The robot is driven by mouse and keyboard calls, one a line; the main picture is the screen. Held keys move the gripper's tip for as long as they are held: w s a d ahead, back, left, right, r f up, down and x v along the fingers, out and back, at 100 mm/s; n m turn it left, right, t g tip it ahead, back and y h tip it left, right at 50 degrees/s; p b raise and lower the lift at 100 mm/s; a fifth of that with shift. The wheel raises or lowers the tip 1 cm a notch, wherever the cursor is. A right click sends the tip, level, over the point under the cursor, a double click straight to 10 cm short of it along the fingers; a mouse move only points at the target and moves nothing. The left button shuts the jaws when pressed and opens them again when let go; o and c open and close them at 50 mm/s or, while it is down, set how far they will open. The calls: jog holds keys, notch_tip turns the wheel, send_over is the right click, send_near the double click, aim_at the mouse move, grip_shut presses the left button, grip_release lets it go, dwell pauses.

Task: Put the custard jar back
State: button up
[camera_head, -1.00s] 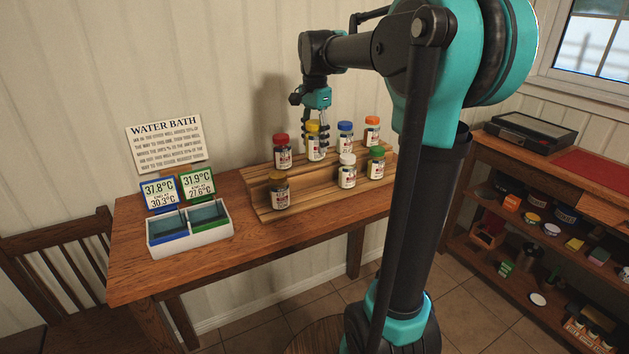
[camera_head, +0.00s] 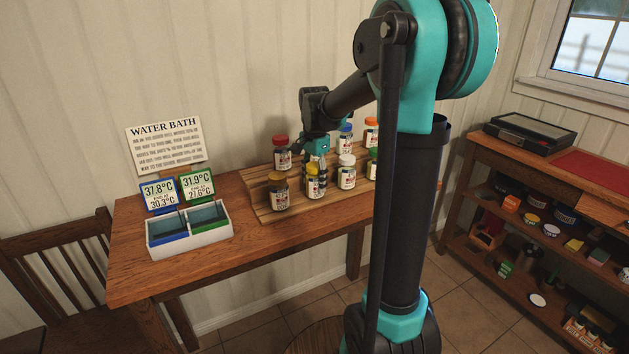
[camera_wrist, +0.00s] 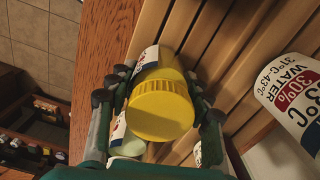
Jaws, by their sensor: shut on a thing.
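A jar with a bright yellow lid (camera_head: 313,186) is in my gripper (camera_head: 316,160); I cannot read its name. It is upright in the front row of the stepped wooden rack (camera_head: 262,201), between a mustard-lidded jar (camera_head: 279,194) and a white-lidded jar (camera_head: 346,176). Its base looks level with theirs; I cannot tell if it touches the wood. In the wrist view the yellow lid (camera_wrist: 160,110) sits between the fingers of my gripper (camera_wrist: 160,108), which are closed around the jar.
Red-lidded (camera_head: 281,156), blue-lidded (camera_head: 345,137) and orange-lidded (camera_head: 371,130) jars stand in the back row. A green-lidded jar (camera_head: 373,168) is partly hidden by my arm. The two-basin water bath (camera_head: 190,255) stands left, with clear table (camera_head: 130,275) around it.

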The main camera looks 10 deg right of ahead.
jog(key=shift+f, duration=0.15)
jog(key=o, duration=1.6)
notch_tip(320, 180, up, 12)
jog(key=shift+r, duration=0.2)
